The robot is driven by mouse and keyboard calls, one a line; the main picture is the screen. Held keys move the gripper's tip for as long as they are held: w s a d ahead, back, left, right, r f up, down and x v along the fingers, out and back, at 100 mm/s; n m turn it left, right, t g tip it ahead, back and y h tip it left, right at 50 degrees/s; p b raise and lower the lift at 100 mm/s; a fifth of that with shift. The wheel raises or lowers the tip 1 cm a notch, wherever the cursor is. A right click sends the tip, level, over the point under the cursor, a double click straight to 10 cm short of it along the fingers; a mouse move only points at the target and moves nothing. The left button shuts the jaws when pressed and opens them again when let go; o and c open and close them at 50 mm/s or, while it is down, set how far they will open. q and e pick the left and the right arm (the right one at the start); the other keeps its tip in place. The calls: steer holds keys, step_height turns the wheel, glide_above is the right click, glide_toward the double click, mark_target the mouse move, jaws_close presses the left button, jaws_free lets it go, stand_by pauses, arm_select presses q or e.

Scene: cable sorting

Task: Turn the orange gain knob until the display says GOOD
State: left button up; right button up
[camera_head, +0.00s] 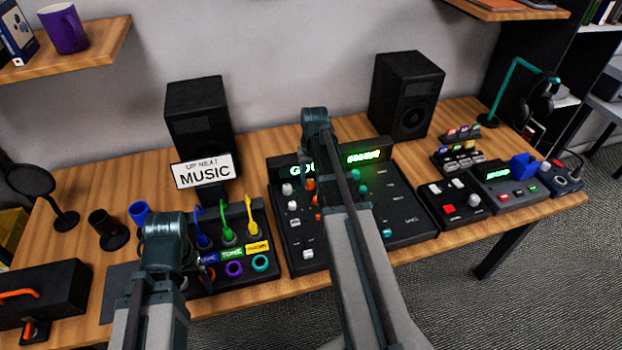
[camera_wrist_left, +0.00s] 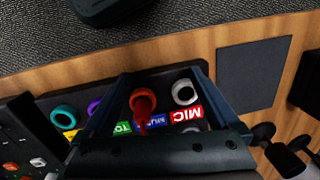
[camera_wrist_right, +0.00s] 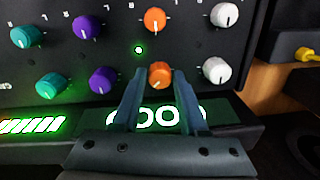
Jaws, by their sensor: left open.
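The mixer (camera_head: 302,262) stands in the middle of the desk, with a lit green display on its back edge. The display (camera_wrist_right: 230,112) glows green in the right wrist view. Its letters look like GOOD, but my fingers cover part of them. My right gripper (camera_wrist_right: 159,74) has its fingers on both sides of an orange knob (camera_wrist_right: 160,80), seemingly touching it. The knob's white line points down-left in that view. A second orange knob (camera_wrist_right: 155,20) sits apart from the fingers. My left gripper (camera_wrist_left: 160,72) is open above the cable panel, away from the mixer.
Purple (camera_wrist_right: 102,80), teal (camera_wrist_right: 48,86) and white (camera_wrist_right: 217,70) knobs stand near the orange one. Speakers (camera_head: 405,95) stand behind the mixer.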

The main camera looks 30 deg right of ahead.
mark_target(313, 181)
steer(key=o, duration=0.3)
arm_select(q)
steer(key=shift+r, duration=0.15)
arm_select(e)
steer(key=shift+r, duration=0.15)
arm_select(q)
step_height(313, 181, up, 14)
steer(key=p, duration=1.4)
steer(key=shift+f, duration=0.2)
arm_select(e)
step_height(313, 181, up, 14)
steer(key=shift+d+f, duration=0.2)
steer(key=shift+d, duration=0.1)
steer(key=shift+s, duration=0.1)
steer(key=s+a+n, duration=0.2)
steer(key=s+a, duration=0.3)
steer(key=a, duration=0.5)
steer(key=s+a+n+h, duration=0.1)
steer(key=s+a+n, duration=0.2)
steer(key=s+a, duration=0.3)
steer(key=s+a+n, duration=0.3)
steer(key=s+a, duration=0.2)
steer(key=a, duration=1)
steer(key=shift+s+h, duration=0.2)
steer(key=shift+h, duration=0.1)
